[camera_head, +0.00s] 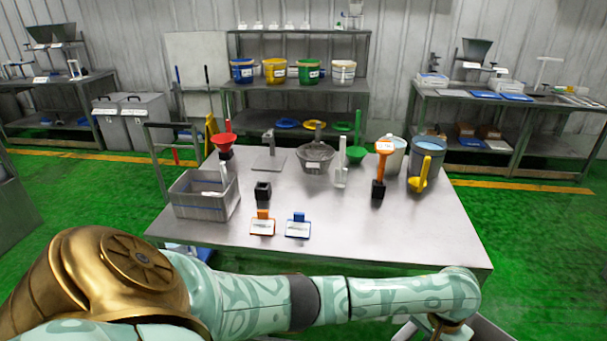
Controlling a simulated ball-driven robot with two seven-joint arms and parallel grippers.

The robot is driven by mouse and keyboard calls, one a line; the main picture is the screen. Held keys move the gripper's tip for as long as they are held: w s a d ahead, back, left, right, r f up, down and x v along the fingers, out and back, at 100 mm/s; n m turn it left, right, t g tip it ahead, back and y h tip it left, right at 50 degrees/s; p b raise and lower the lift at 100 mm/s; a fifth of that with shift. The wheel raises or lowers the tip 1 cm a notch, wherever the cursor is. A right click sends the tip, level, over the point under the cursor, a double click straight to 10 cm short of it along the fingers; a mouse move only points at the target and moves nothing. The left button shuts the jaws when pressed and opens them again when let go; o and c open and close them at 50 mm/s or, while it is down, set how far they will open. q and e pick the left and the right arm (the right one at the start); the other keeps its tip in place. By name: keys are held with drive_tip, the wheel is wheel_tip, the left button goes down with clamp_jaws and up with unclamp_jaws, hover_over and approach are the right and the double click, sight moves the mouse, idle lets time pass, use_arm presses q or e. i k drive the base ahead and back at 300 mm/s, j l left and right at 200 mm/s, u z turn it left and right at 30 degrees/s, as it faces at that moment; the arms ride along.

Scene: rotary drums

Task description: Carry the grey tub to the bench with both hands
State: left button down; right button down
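A grey open-topped container (488,329) is cut off by the bottom edge at the right, in front of the bench; only parts of its rim and side show, so I cannot tell if it is the tub. The bench (330,222) is a metal table in the middle. My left arm comes in from the left and crosses low in front of the bench. Its wrist end bends down over the grey container, and the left gripper (449,330) is mostly hidden there. I cannot see its fingers or whether it touches the container. My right gripper is out of view.
On the bench stand a grey box (204,208) with items inside, a grey bucket (428,180) with a yellow scoop, a white bucket (390,165), a metal bowl (314,160) and funnels. The bench's front right is clear. Side tables and shelves stand behind.

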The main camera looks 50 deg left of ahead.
sight(396, 230)
drive_tip(key=i+j+u, duration=0.15)
drive_tip(key=u, duration=0.85)
drive_tip(key=i, duration=1.3)
